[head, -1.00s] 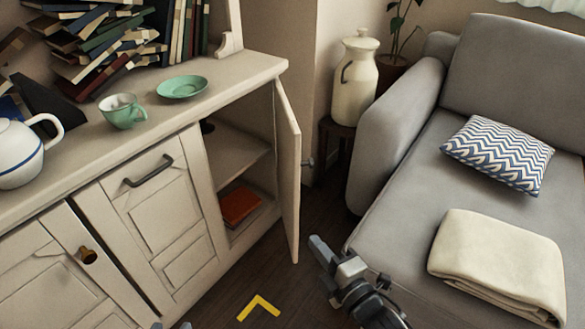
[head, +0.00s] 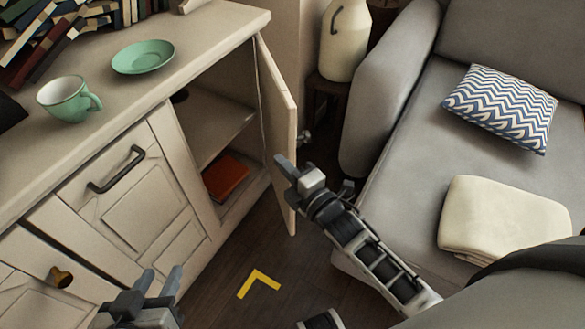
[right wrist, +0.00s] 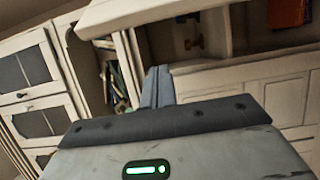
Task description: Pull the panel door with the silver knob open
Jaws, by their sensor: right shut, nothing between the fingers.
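The panel door (head: 277,130) at the right end of the cream cabinet stands open, swung out from its compartment. A small silver knob (head: 304,138) shows past its free edge, on the outer side. My right gripper (head: 285,168) is shut and empty, its fingertips by the lower part of the door's inner face; I cannot tell whether they touch. In the right wrist view its fingers (right wrist: 158,86) are together, below a pale panel edge. My left gripper (head: 162,281) is open and empty, low in front of the cabinet's drawer front.
Inside the compartment lies an orange book (head: 226,178). A green cup (head: 68,99) and saucer (head: 143,57) stand on the cabinet top. A grey sofa (head: 385,115) and a jug (head: 345,40) on a stool are to the right. A yellow corner mark (head: 258,282) lies on the floor.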

